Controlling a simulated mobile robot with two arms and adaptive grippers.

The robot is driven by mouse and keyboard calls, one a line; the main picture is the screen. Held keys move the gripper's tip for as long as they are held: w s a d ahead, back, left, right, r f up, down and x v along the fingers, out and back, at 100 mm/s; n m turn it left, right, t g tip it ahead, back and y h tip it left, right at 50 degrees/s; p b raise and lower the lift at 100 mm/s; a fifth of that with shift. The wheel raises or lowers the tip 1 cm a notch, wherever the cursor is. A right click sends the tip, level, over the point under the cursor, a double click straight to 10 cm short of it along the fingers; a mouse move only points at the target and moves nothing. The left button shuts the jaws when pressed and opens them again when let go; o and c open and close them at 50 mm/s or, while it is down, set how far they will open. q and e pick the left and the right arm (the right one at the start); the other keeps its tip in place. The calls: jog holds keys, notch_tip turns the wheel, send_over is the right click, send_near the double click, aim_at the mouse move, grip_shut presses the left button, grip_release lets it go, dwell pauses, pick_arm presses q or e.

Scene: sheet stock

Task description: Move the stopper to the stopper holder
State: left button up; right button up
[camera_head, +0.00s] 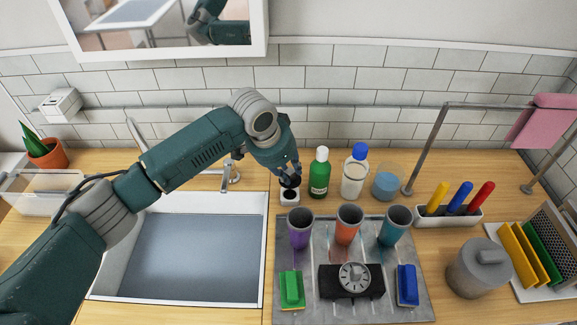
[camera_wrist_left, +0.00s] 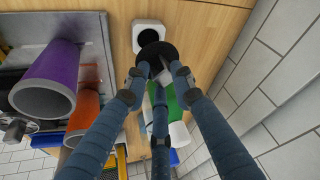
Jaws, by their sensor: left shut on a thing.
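My left gripper (camera_head: 290,175) comes down at the back of the counter, right of the sink. It is shut on the black stopper (camera_head: 290,182), which also shows as a dark disc between the fingers in the left wrist view (camera_wrist_left: 154,49). The stopper holder (camera_head: 289,199) is a small white block with a dark round opening, standing on the wood just under the stopper. In the left wrist view the holder (camera_wrist_left: 138,39) shows beyond the stopper, which overlaps its near edge. The stopper appears above the holder rather than seated. My right gripper is not in view.
A green bottle (camera_head: 320,176), a white bottle with a blue cap (camera_head: 354,174) and a blue glass (camera_head: 386,184) stand to the right. A metal tray (camera_head: 325,308) with cups, a scale and sponges lies in front. The sink (camera_head: 190,255) is left.

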pick_arm(q)
jog(key=shift+f+b, duration=0.4)
jog(key=shift+f, duration=1.5)
jog(key=shift+f+m+p, duration=0.1)
jog(key=shift+m+p, duration=0.2)
jog(key=shift+p, duration=0.4)
jog(key=shift+f, duration=0.6)
dwell(0.4)
dwell(0.6)
jog(key=shift+f+p, duration=0.3)
jog(key=shift+p, duration=0.1)
jog(key=shift+c, duration=0.2)
dwell(0.5)
jog(key=shift+m, duration=0.3)
jog(key=shift+s+a+f+p, duration=0.1)
jog(key=shift+f+p, duration=0.35)
jog(key=shift+p, duration=0.05)
dwell(1.3)
